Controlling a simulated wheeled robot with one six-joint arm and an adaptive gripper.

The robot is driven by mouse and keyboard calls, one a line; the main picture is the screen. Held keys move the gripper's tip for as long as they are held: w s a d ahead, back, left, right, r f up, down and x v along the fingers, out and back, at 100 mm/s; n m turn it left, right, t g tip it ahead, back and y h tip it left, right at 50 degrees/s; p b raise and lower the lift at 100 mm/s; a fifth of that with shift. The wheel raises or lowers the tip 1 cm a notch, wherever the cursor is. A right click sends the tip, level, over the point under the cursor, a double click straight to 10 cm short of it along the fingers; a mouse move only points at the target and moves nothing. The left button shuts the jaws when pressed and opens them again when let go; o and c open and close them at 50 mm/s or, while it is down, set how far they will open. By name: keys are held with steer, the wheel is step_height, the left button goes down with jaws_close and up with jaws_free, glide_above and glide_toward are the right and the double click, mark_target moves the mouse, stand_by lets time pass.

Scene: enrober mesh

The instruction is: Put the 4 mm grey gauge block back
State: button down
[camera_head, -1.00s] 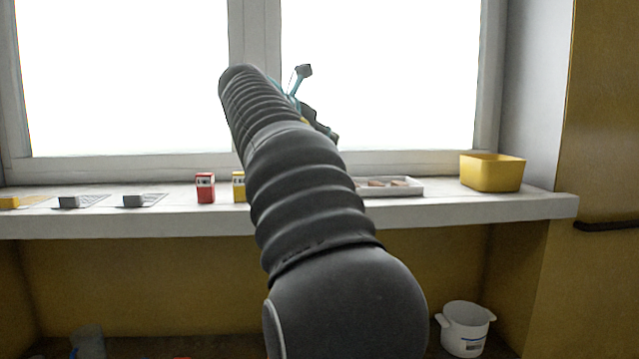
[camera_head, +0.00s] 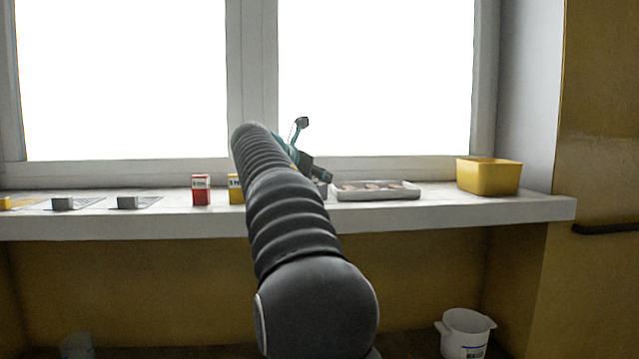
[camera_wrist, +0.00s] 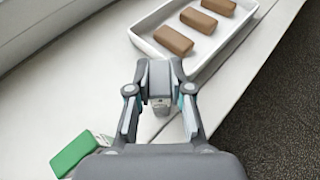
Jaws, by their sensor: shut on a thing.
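My gripper (camera_wrist: 159,78) is shut on a grey block (camera_wrist: 159,84) in the wrist view, held upright between both fingertips near the corner of the white tray. A small pale patch shows just below the block; I cannot tell whether it is part of it or how far the block is from the sill. In the head view my gripper (camera_head: 318,171) is low over the sill, left of the tray, partly hidden by my arm. Two other grey blocks sit on flat mats at the left, the first (camera_head: 62,203) and the second (camera_head: 128,202). No thickness marking is readable.
The white tray (camera_head: 375,196) holds several brown bars. A yellow bin (camera_head: 488,176) stands right of it. A red box (camera_head: 201,190) and a yellow box (camera_head: 235,190) stand left of my arm. A green box (camera_wrist: 74,154) lies near my gripper. A white pot (camera_head: 465,335) is below the sill.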

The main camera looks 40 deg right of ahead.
steer(key=shift+f, duration=0.1)
steer(key=c, duration=1.1)
jaws_free()
steer(key=shift+o, duration=0.2)
steer(key=shift+r, duration=0.25)
steer(key=p+v, duration=0.2)
steer(key=v, duration=1)
steer(key=shift+f, duration=0.15)
steer(key=shift+s, duration=0.1)
